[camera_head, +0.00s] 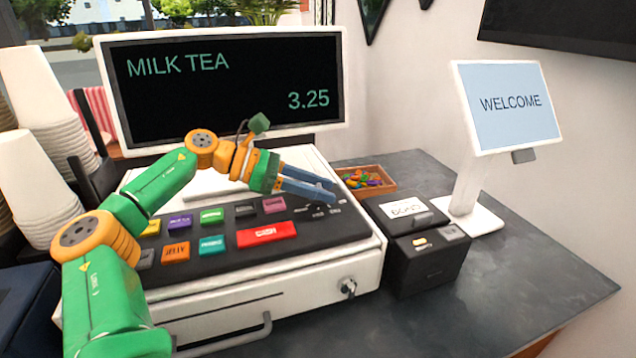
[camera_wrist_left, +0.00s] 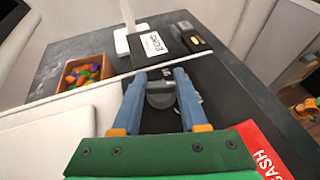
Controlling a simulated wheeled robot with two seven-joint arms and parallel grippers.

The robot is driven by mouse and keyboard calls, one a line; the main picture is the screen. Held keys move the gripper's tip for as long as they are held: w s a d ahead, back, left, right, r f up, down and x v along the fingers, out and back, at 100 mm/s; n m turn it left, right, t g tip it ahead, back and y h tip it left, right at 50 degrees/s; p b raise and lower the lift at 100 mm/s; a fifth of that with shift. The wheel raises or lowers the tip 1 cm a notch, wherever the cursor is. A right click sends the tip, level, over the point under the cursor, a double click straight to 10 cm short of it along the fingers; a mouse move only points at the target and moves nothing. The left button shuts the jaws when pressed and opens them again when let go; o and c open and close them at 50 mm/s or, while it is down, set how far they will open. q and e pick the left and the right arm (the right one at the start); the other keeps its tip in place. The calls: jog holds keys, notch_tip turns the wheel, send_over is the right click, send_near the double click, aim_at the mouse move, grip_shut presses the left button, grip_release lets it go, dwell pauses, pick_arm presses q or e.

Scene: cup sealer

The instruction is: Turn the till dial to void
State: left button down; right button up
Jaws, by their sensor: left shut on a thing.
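The till (camera_head: 270,275) is a white register with a dark key panel of coloured buttons and a large screen reading MILK TEA 3.25. My left gripper (camera_head: 328,190) reaches over the panel's right rear part. In the left wrist view, its blue fingers (camera_wrist_left: 160,76) are shut on the grey till dial (camera_wrist_left: 160,97), one on each side of it. In the head view the fingers hide the dial. Small white markings show on the panel beside it, too small to read, so I cannot tell which setting the dial points to. My right gripper is not in view.
A small black printer (camera_head: 425,255) stands right of the till, with a WELCOME display (camera_head: 510,105) beyond it. A wooden tray of coloured pieces (camera_head: 388,190) sits behind. Stacked white cups (camera_head: 40,185) stand at left. A key (camera_head: 348,288) sticks out of the till's front.

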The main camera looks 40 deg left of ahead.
pick_arm(q)
jog(key=shift+r+m+g+h+p, duration=0.15)
jog(key=shift+m+g+h+p, duration=0.3)
jog(key=shift+p, duration=0.25)
jog(key=shift+c, duration=2.2)
grip_release()
jog(key=shift+d, duration=0.1)
